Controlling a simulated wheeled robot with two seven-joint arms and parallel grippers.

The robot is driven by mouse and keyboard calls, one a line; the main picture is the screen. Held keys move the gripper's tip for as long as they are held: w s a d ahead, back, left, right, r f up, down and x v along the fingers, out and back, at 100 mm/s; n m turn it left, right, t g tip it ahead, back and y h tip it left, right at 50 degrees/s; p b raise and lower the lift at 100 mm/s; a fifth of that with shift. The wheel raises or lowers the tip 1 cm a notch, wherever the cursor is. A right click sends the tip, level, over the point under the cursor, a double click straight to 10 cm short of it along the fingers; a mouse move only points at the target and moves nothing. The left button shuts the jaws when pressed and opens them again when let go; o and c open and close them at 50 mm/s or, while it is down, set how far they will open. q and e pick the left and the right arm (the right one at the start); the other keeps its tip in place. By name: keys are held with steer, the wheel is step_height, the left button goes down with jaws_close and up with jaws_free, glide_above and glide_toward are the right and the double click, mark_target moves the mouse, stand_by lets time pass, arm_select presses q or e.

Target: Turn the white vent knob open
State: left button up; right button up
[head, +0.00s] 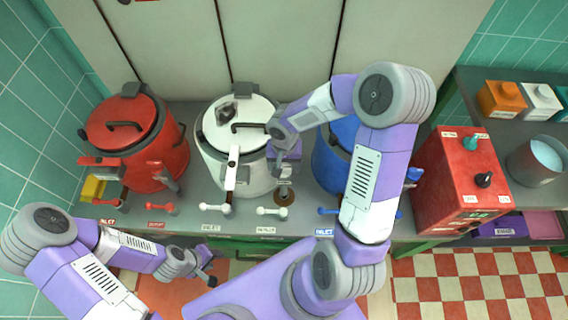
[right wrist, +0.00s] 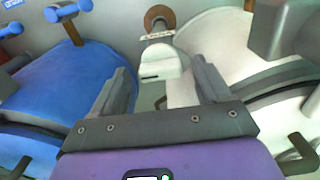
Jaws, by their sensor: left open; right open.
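The white kettle (head: 208,160) stands between the red and blue kettles. A white fitting with a small label (head: 284,181) sits at its right side, above a round brown piece (head: 284,198); I cannot read whether it is the vent knob. In the right wrist view the white fitting (right wrist: 160,60) lies beyond and between my open fingers, apparently untouched. My right gripper (head: 285,168) is open, pointing down between the white and blue kettles; it also shows in the right wrist view (right wrist: 160,78). My left gripper (head: 208,267) is open and empty, in front of the counter.
The red kettle (head: 120,135) stands left, and the blue kettle (head: 328,165) is partly hidden by my right arm. A red control box (head: 455,175) with two knobs stands right. Pale panels rise behind the kettles.

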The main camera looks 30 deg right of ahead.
steer(key=shift+c, duration=0.2)
steer(key=c, duration=1)
steer(key=shift+n, duration=0.3)
steer(key=n, duration=0.3)
steer(key=shift+n, duration=0.3)
steer(key=n, duration=0.4)
steer(key=shift+r, duration=0.1)
steer(key=n+p, duration=0.1)
steer(key=n, duration=0.4)
steer(key=shift+p, duration=0.35)
steer(key=n+p, duration=0.1)
steer(key=n, duration=0.3)
steer(key=shift+n, duration=0.4)
steer(key=shift+p, duration=0.3)
